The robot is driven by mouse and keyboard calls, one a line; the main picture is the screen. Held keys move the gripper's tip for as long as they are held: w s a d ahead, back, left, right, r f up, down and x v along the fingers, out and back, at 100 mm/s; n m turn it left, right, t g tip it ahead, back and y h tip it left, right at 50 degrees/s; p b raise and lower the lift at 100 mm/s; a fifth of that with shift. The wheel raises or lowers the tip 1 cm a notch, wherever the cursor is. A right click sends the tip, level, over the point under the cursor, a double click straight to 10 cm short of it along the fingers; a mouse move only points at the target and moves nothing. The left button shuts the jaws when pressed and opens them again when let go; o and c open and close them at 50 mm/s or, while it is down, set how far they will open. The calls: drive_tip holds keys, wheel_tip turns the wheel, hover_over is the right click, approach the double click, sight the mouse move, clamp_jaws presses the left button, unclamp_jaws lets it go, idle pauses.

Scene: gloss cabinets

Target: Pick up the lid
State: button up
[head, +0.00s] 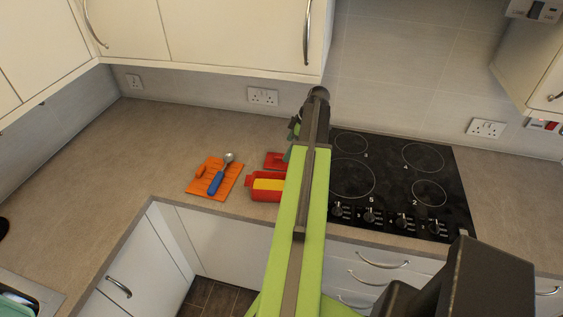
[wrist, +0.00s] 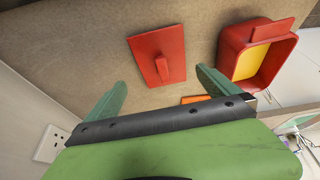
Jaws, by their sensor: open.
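The lid (wrist: 145,47) is a flat red square with a raised bar handle, lying on the counter. In the head view the lid (head: 273,160) is partly hidden by my arm, behind the red dish. My gripper (wrist: 160,77) is open and empty, with its two green fingers spread apart. In the wrist view the lid lies just beyond the fingertips, its handle between their lines and apart from both. In the head view my gripper (head: 291,141) is mostly hidden behind my arm, near the lid.
A red dish with a yellow inside (head: 265,185) stands beside the lid; it also shows in the wrist view (wrist: 232,62). An orange board (head: 204,175) holds a blue-handled spoon (head: 216,182). A black hob (head: 395,180) is right. A socketed wall (head: 262,96) is behind. The left counter is clear.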

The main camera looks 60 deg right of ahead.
sight(282, 156)
drive_tip(key=b+x, duration=0.4)
drive_tip(key=x, duration=0.1)
drive_tip(key=b+x, duration=0.2)
drive_tip(key=shift+w+a, duration=0.15)
drive_tip(key=shift+a, duration=0.15)
drive_tip(key=shift+r, duration=0.15)
drive_tip(key=c, duration=1.2)
